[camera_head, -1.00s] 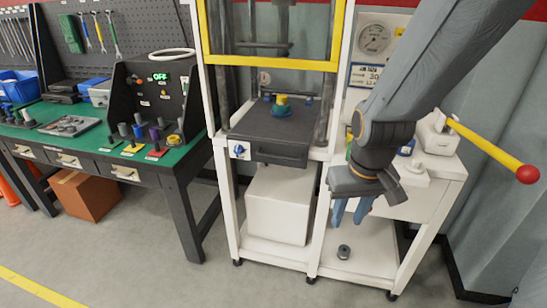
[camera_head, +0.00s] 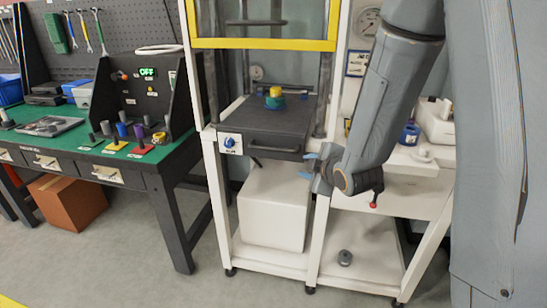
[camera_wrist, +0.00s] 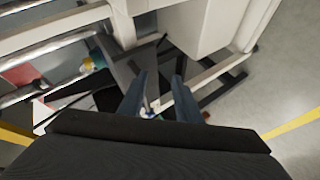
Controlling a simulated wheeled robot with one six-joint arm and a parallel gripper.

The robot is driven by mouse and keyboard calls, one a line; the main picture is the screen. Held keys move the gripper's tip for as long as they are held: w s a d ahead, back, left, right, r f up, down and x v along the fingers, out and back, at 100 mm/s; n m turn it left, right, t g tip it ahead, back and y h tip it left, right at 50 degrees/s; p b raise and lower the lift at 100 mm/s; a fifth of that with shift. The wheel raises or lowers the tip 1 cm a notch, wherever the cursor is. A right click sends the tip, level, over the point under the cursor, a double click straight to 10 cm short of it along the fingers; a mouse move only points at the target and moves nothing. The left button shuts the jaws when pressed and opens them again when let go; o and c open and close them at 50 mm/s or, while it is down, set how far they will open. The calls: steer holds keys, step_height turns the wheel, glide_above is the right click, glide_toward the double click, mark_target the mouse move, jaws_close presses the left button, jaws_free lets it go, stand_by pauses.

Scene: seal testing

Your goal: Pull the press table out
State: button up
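The press table (camera_head: 262,122) is a dark flat plate inside the white press frame, with a black bar handle (camera_head: 274,151) along its front edge. A teal part with a yellow top (camera_head: 275,98) stands on the plate. My gripper (camera_head: 309,165) is in front of the press, just right of and slightly below the handle in the head view, with its blue fingers pointing left. In the wrist view the two fingers (camera_wrist: 160,77) are apart with nothing held between them. The teal and yellow part (camera_wrist: 91,63) shows left of the fingers there.
A yellow-barred guard (camera_head: 265,44) is raised above the plate. A blue knob (camera_head: 229,141) sits left of the handle. A white box (camera_head: 272,210) stands below. The green workbench (camera_head: 60,155) is at left. Floor in front is clear.

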mark_target(274, 149)
steer(key=w+a+n+t+y+b, duration=0.1)
steer(key=a+n+y+b, duration=0.1)
steer(key=n, duration=0.1)
steer(key=w+a+n+t+y+b, duration=0.2)
steer(key=n, duration=0.1)
steer(key=w+a+n+t+y+b, duration=0.2)
steer(key=n, duration=0.1)
steer(key=shift+f+n, duration=0.4)
steer(key=shift+x, duration=3.4)
steer(key=shift+d, duration=0.1)
jaws_close()
